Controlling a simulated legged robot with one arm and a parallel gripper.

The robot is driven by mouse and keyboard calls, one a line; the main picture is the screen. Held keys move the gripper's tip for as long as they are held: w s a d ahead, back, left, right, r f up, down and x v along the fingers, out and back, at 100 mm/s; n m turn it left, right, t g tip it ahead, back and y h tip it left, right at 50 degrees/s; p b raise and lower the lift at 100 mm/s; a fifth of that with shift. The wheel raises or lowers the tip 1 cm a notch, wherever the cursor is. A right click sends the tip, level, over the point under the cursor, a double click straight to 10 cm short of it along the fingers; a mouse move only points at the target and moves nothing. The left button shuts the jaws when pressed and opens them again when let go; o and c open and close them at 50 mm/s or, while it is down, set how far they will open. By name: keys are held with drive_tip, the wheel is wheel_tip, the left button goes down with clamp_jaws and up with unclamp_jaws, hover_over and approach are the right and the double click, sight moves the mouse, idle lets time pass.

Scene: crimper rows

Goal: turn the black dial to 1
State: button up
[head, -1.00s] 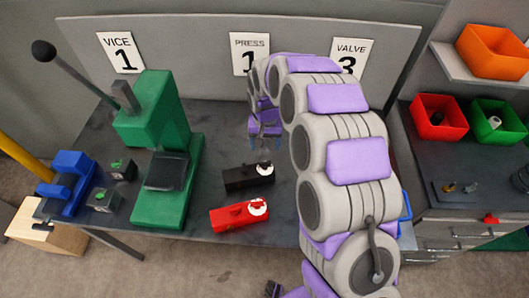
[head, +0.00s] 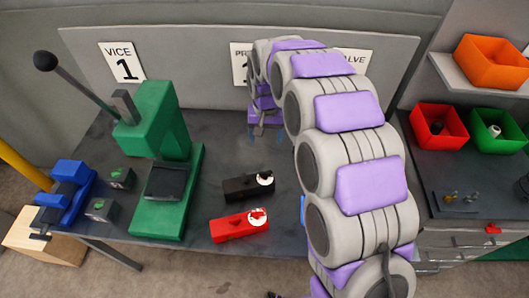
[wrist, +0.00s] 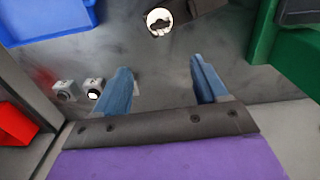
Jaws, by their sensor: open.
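The black dial unit (head: 240,190) is a black block lying on the grey bench, with a round white dial face (head: 265,179) at its right end. In the wrist view the white face (wrist: 159,20) shows at the top centre with a dark pointer across it; its numbers are too small to read. Part of the black body (wrist: 207,5) shows beside it. My gripper (head: 265,137) is over the bench behind the black unit, apart from it. In the wrist view its two blue fingers (wrist: 168,80) are spread, with nothing between them.
A red dial unit (head: 240,226) lies just in front of the black one. A green press (head: 155,130) stands to the left, a blue vice (head: 68,190) farther left. Signs stand on the back panel (head: 200,55). The wrist view shows a blue bin (wrist: 45,18) and small grey blocks (wrist: 93,87).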

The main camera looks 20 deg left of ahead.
sight(265, 172)
drive_tip(key=f+b, duration=0.1)
drive_tip(key=f, duration=0.5)
drive_tip(key=f+b, duration=0.2)
drive_tip(key=f, duration=0.4)
drive_tip(key=f+b, duration=0.2)
drive_tip(key=f, duration=0.4)
drive_tip(key=shift+s, duration=0.25)
drive_tip(key=shift+c, duration=0.3)
drive_tip(key=c, duration=1)
drive_tip(key=shift+n, duration=0.7)
drive_tip(key=o, duration=1.1)
drive_tip(key=shift+c, duration=0.2)
